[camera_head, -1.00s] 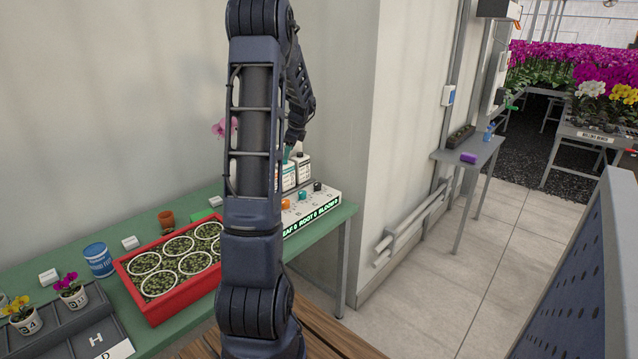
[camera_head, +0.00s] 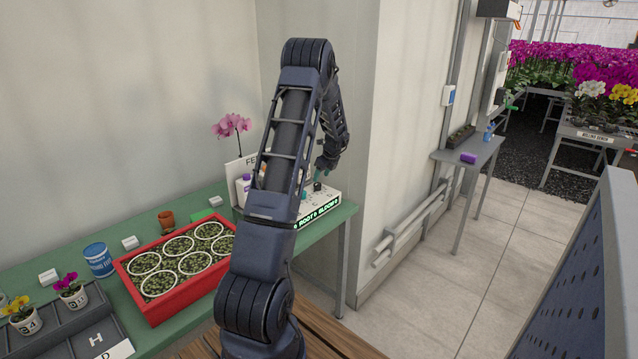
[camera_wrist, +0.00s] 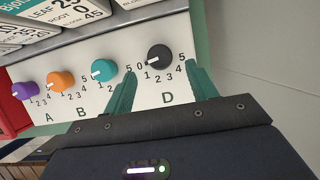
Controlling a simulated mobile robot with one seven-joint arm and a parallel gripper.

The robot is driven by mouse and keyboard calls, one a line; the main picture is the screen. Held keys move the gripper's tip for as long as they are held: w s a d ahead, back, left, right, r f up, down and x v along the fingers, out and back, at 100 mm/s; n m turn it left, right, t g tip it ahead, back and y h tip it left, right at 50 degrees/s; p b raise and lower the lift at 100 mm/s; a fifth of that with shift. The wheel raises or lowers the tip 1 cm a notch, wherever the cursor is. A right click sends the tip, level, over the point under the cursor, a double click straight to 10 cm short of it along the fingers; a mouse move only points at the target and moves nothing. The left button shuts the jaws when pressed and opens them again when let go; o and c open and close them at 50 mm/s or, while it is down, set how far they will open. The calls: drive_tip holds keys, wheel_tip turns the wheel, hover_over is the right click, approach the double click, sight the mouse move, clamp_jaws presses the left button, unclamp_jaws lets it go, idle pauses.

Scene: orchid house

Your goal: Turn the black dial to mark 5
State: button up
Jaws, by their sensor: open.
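The black dial (camera_wrist: 158,57) sits on a white panel (camera_wrist: 215,100) above the letter D, with marks 0 to 5 around its lower side. Its white pointer faces left, near 0. My gripper (camera_wrist: 160,70) is open, with one green finger at each side of the black dial. It does not grip the dial. Whether the fingertips reach around the dial or hang above it, I cannot tell. In the head view my gripper (camera_head: 324,166) is small and close above the black dial (camera_head: 317,187) at the panel's right end.
Teal (camera_wrist: 103,71), orange (camera_wrist: 60,82) and purple (camera_wrist: 28,90) dials line up left of the black one. Labelled bottles (camera_wrist: 65,12) stand behind them. A wall (camera_head: 350,130) rises just right. A red tray of potted seedlings (camera_head: 190,290) sits left on the green bench.

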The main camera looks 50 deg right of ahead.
sight(318, 184)
drive_tip(key=shift+x, duration=2.4)
drive_tip(key=shift+c, duration=0.5)
drive_tip(key=c, duration=0.9)
